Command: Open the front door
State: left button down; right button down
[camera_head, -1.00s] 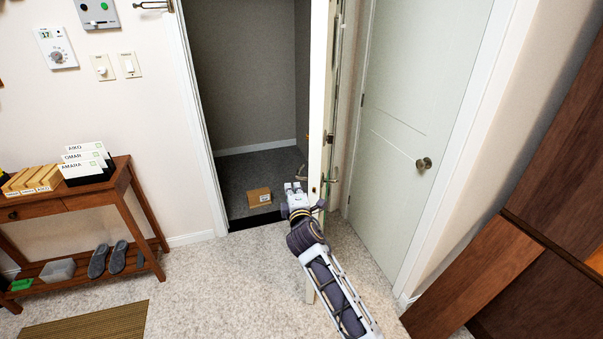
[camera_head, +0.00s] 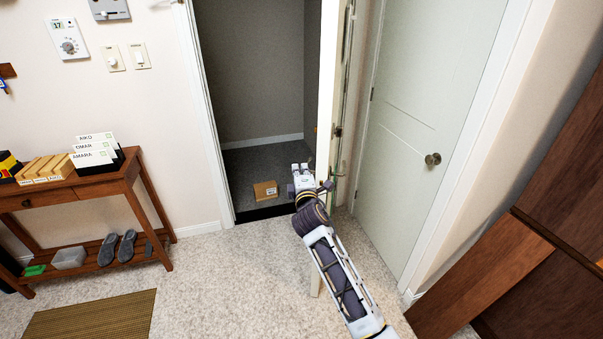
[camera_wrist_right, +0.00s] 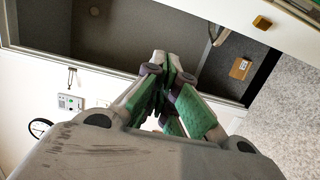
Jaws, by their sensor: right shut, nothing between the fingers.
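The front door (camera_head: 327,90) stands wide open and shows nearly edge-on in the head view, at the right side of the doorway. A handle (camera_head: 340,170) shows by its edge, partly hidden. My right gripper (camera_head: 301,168) is shut and empty, just left of the door edge and in front of the opening. In the right wrist view the shut fingers (camera_wrist_right: 165,62) point toward the doorway, with the white door face (camera_wrist_right: 296,32), a brown knob (camera_wrist_right: 262,23) and a metal handle (camera_wrist_right: 217,34) at upper right. I cannot tell whether the gripper touches the door. My left gripper is out of view.
A cardboard box (camera_head: 265,189) lies on the grey floor beyond the threshold. A closed pale door (camera_head: 410,120) stands to the right. A wooden console table (camera_head: 130,180) with shoes below, and a mat (camera_head: 90,314), are at left. Carpet before the doorway is clear.

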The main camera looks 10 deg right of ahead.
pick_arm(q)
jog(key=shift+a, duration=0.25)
pick_arm(e)
jog(key=w+d, duration=0.4)
jog(key=w, duration=0.2)
jog(key=shift+d, duration=0.35)
dwell(0.6)
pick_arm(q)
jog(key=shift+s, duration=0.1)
